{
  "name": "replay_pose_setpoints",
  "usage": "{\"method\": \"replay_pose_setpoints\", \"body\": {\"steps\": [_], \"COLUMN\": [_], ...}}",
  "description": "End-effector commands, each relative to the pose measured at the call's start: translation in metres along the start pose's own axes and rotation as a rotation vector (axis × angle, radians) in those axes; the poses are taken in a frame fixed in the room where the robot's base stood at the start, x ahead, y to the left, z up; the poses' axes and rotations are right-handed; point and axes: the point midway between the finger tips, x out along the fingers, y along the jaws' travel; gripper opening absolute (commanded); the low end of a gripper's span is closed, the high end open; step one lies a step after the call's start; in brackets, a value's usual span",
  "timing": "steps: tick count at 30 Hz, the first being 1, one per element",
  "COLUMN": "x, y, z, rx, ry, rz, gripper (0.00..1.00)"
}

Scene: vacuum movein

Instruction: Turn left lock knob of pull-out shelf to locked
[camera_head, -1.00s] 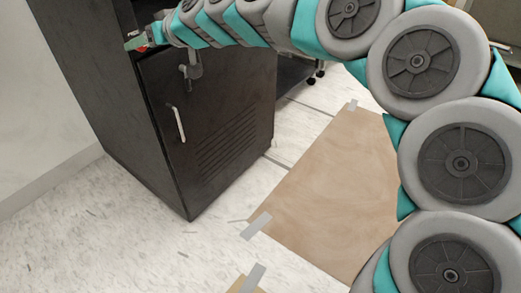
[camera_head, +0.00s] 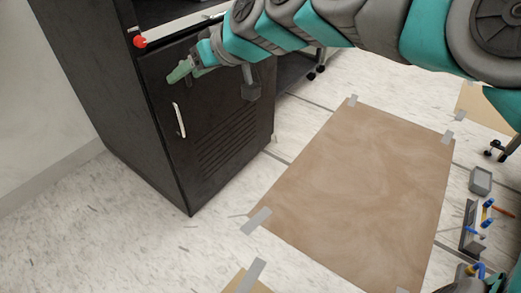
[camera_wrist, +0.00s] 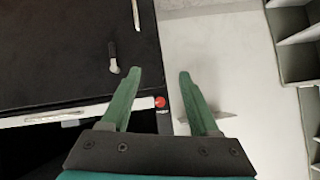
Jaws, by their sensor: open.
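The red left lock knob (camera_head: 139,42) sits at the left end of the white front edge of the pull-out shelf (camera_head: 178,28) on the black cabinet. My gripper (camera_head: 180,71) is open and empty, below and to the right of the knob, in front of the cabinet door. In the wrist view its green fingers (camera_wrist: 160,75) are apart. The right part of the shelf is behind my arm.
The black cabinet door (camera_head: 215,110) has a white handle (camera_head: 179,120). A small latch (camera_wrist: 112,60) shows in the wrist view. A brown sheet (camera_head: 350,190) is taped to the floor. Grey bins (camera_wrist: 300,45) stand right in the wrist view. Floor left of the cabinet is clear.

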Motion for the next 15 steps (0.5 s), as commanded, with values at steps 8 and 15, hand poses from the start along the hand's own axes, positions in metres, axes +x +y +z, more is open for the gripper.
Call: {"method": "replay_pose_setpoints", "body": {"steps": [8, 15], "x": [-0.016, -0.029], "y": [0.008, 0.014], "z": [0.046, 0.088], "rx": [0.045, 0.094], "ry": [-0.113, -0.213], "rz": [0.043, 0.081], "gripper": [0.62, 0.62]}}
